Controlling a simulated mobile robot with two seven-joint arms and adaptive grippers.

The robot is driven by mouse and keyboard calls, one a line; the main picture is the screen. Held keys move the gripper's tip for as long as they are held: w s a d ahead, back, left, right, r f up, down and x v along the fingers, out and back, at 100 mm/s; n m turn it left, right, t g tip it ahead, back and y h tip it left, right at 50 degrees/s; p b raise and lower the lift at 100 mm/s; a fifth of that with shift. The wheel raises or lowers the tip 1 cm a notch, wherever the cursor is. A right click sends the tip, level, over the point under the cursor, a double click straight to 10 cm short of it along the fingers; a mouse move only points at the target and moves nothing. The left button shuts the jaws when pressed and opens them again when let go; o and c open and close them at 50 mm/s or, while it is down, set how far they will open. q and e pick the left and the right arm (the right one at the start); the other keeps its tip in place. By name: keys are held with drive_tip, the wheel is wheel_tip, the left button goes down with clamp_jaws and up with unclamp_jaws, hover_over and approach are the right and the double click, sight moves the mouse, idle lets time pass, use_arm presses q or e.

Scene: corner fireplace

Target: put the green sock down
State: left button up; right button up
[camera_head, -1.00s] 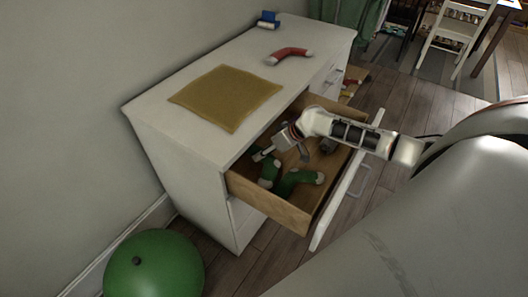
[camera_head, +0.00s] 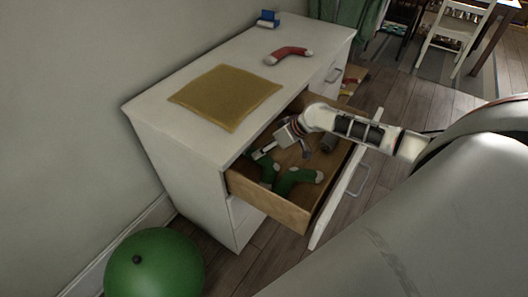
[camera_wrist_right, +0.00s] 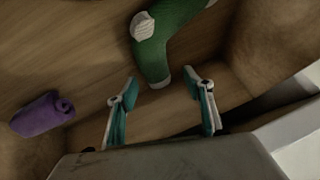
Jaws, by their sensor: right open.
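A green sock (camera_head: 297,179) with white patches lies in the open wooden drawer (camera_head: 262,200) of the white dresser. A second green piece (camera_head: 267,170) lies just left of it; I cannot tell whether the two touch. My right gripper (camera_head: 271,151) reaches into the drawer above the green pieces, its fingers partly hidden by the arm. In the right wrist view its two teal fingers (camera_wrist_right: 160,88) are apart with nothing between them. A green sock (camera_wrist_right: 172,32) lies on the drawer floor just beyond the fingertips, its top cut off by the frame edge. My left gripper is out of view.
A purple item (camera_wrist_right: 42,114) lies in the drawer. The dresser top (camera_head: 210,152) carries a mustard cloth (camera_head: 226,97), a red sock (camera_head: 289,54) and a blue object (camera_head: 268,20). A green ball (camera_head: 153,264) sits on the floor at lower left.

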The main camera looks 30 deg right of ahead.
drive_tip(key=p+v, duration=0.1)
drive_tip(key=v, duration=0.9)
drive_tip(key=shift+s+r+p, duration=0.2)
drive_tip(key=shift+s+p, duration=0.05)
drive_tip(key=shift+p, duration=0.1)
drive_tip(key=shift+d, duration=0.1)
